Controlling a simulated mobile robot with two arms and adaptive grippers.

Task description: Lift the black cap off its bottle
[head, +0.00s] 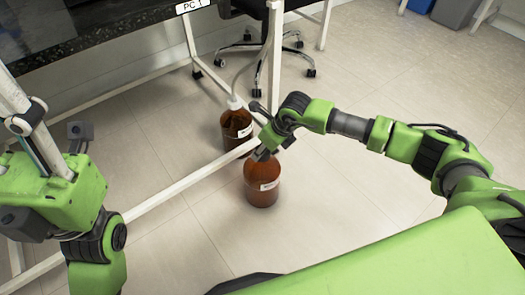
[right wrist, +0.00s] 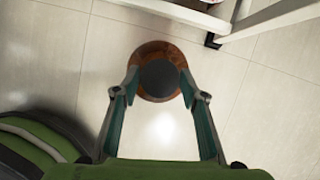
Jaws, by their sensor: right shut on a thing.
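An amber glass bottle (head: 262,185) with a white label stands upright on the floor. My right gripper (head: 262,153) is at the bottle's top and hides its neck in the head view. In the right wrist view the round black cap (right wrist: 159,77) lies between the fingertips of my right gripper (right wrist: 160,80), with the brown bottle shoulder (right wrist: 156,48) around it. The gripper is shut on the cap. I cannot tell whether the cap is seated or clear of the neck. My left arm shows at the left of the head view, but its fingers are not visible.
A second amber bottle (head: 236,130) with a white top and tube stands close behind, by the white table frame (head: 180,188). A dark worktop (head: 100,32) and a wheeled chair (head: 265,50) are behind. The floor (head: 345,200) to the right is clear.

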